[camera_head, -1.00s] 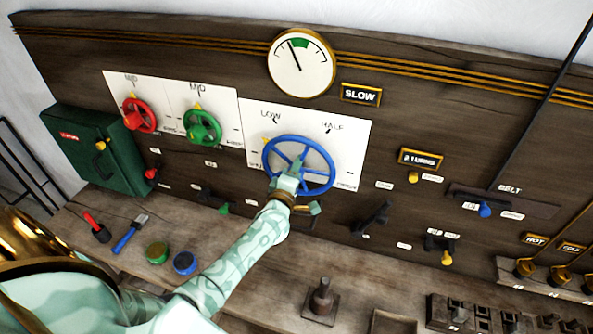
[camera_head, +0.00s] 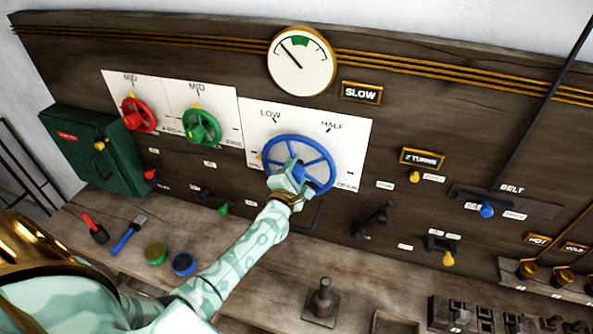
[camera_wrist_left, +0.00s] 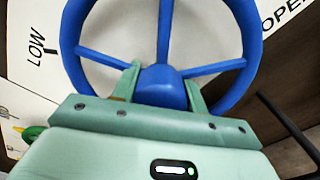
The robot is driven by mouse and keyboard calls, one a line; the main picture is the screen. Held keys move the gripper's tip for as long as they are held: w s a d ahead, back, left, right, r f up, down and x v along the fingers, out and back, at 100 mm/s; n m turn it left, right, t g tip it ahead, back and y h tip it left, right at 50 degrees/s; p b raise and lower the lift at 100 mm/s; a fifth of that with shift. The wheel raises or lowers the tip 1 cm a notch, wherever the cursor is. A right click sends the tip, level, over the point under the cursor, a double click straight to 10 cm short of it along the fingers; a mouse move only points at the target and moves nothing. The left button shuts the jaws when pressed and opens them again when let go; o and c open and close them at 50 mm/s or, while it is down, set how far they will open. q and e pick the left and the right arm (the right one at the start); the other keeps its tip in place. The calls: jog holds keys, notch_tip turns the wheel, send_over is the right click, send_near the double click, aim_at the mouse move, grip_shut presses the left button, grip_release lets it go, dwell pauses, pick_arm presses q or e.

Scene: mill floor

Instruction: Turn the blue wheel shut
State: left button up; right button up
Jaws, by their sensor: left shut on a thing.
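The blue wheel (camera_head: 325,150) is mounted on a white plate (camera_head: 350,125) with LOW, HALF and OPEN marks. A small yellow pointer mark shows at the wheel's left edge, near the lower-left label, which the wheel partly hides. My left gripper (camera_head: 293,172) is at the middle of the wheel, shut on its hub. In the left wrist view the blue wheel (camera_wrist_left: 250,40) fills the upper part, and the fingers of my left gripper (camera_wrist_left: 162,85) stand on both sides of the hub. My right gripper is out of view.
A red wheel (camera_head: 149,112) and a green wheel (camera_head: 212,127) sit to the left. A round gauge (camera_head: 315,72) hangs above. A green box (camera_head: 85,135) is far left. A black lever (camera_head: 375,218) is right of my arm. Tools and jars lie on the bench.

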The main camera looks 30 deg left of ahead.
pick_arm(q)
jog(key=shift+f, duration=0.1)
dwell(0.3)
jog(key=o, duration=1)
jog(key=v, duration=1.6)
jog(key=shift+s, duration=0.2)
